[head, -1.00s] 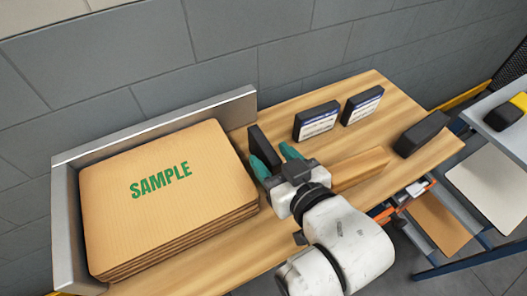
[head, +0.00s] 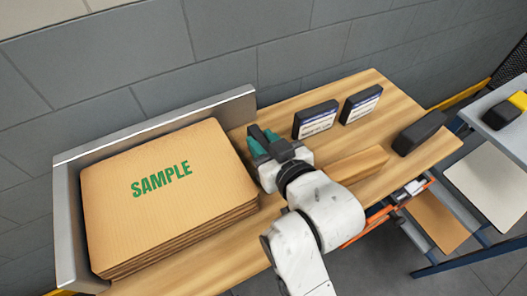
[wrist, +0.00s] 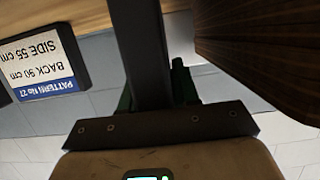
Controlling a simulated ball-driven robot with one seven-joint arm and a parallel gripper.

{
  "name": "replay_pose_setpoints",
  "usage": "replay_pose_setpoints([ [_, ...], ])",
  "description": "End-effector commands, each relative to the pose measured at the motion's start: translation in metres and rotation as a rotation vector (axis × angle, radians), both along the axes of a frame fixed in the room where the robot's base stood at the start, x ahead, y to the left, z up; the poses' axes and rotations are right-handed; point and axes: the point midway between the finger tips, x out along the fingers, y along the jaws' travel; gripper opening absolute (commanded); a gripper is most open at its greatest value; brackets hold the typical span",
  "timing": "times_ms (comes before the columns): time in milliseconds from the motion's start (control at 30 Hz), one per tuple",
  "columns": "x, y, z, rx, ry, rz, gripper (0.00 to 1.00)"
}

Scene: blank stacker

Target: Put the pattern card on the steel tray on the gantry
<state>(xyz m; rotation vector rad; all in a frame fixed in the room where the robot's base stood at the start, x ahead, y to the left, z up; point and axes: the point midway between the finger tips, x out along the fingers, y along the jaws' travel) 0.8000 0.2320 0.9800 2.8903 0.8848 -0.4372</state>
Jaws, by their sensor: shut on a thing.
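My gripper (head: 265,142), with green fingers, is at the back of the wooden table, just right of the cardboard stack. It is shut on a dark upright slab (head: 257,131), which looks like a pattern card. In the wrist view the slab (wrist: 140,50) stands edge-on between the fingers, and its label is hidden. Two similar black cards with white and blue labels, a left one (head: 316,119) and a right one (head: 361,103), stand to its right. At the far right is a grey shelf (head: 515,138) on a blue frame; I cannot tell whether it is the steel tray.
A cardboard stack (head: 150,205) marked SAMPLE fills the left, with a metal guard (head: 160,128) behind it. A wooden block (head: 355,165) and a black block (head: 418,132) lie on the table (head: 385,92). A black and yellow object (head: 503,115) sits on the shelf.

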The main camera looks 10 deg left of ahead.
Motion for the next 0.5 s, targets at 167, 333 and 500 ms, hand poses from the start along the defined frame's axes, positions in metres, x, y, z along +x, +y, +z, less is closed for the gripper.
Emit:
replay_pose_setpoints([
  [167,-0.0001,-0.0001,0.0,0.0,0.0,0.0,0.09],
  [333,0.0,0.0,0.0005,0.001,-0.001,0.0,0.0],
  [500,-0.0001,-0.0001,0.0006,0.001,-0.001,0.0,0.0],
])
